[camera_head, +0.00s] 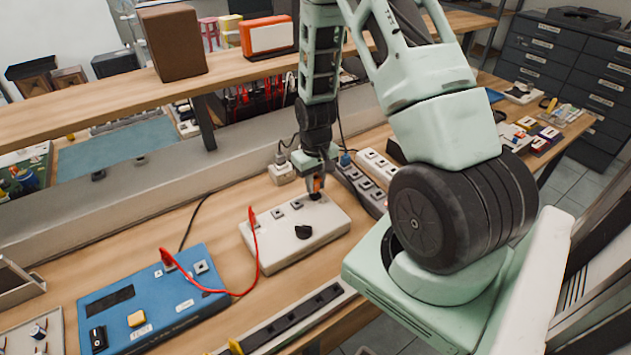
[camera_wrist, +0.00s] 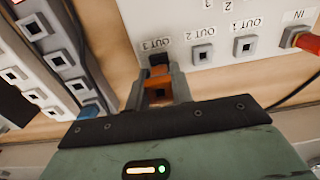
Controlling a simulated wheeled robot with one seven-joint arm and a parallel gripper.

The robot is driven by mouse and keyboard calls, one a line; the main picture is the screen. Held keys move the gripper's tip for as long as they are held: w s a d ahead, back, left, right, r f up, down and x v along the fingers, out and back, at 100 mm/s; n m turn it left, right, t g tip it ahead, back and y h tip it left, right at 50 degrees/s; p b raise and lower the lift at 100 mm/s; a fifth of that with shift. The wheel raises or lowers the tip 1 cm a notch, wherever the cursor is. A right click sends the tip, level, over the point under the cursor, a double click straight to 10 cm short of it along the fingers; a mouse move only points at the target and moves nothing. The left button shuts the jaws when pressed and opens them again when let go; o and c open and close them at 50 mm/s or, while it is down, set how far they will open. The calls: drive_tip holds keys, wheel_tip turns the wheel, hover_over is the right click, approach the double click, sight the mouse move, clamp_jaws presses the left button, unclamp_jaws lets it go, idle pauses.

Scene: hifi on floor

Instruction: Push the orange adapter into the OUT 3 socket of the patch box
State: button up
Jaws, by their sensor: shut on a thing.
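The white patch box (camera_head: 290,250) lies on the bench with a black knob on top. In the wrist view its top (camera_wrist: 222,25) shows the labels IN, OUT 1, OUT 2 and OUT 3. My gripper (camera_head: 317,190) points down at its right far corner. In the wrist view my gripper (camera_wrist: 158,85) is shut on the orange adapter (camera_wrist: 157,95), right by the OUT 3 label. The fingers and the adapter mostly hide the OUT 3 socket. I cannot tell how far the adapter sits in it. The OUT 2 (camera_wrist: 203,54) and OUT 1 (camera_wrist: 245,46) sockets are empty.
A red plug (camera_wrist: 302,39) is in IN, its red cable (camera_head: 257,262) running to the blue tester box (camera_head: 150,298). A power strip (camera_head: 362,187) stands close right of the patch box. A raised shelf (camera_head: 230,70) spans behind.

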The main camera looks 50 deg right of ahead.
drive_tip(key=shift+f+b, duration=0.35)
drive_tip(key=shift+f, duration=0.25)
idle(2.2)
drive_tip(key=o, duration=1)
drive_tip(key=shift+r, duration=0.1)
wheel_tip(320, 180, up, 22)
drive_tip(key=p, duration=0.2)
drive_tip(key=shift+p, duration=0.4)
drive_tip(key=shift+r, duration=0.1)
idle(0.6)
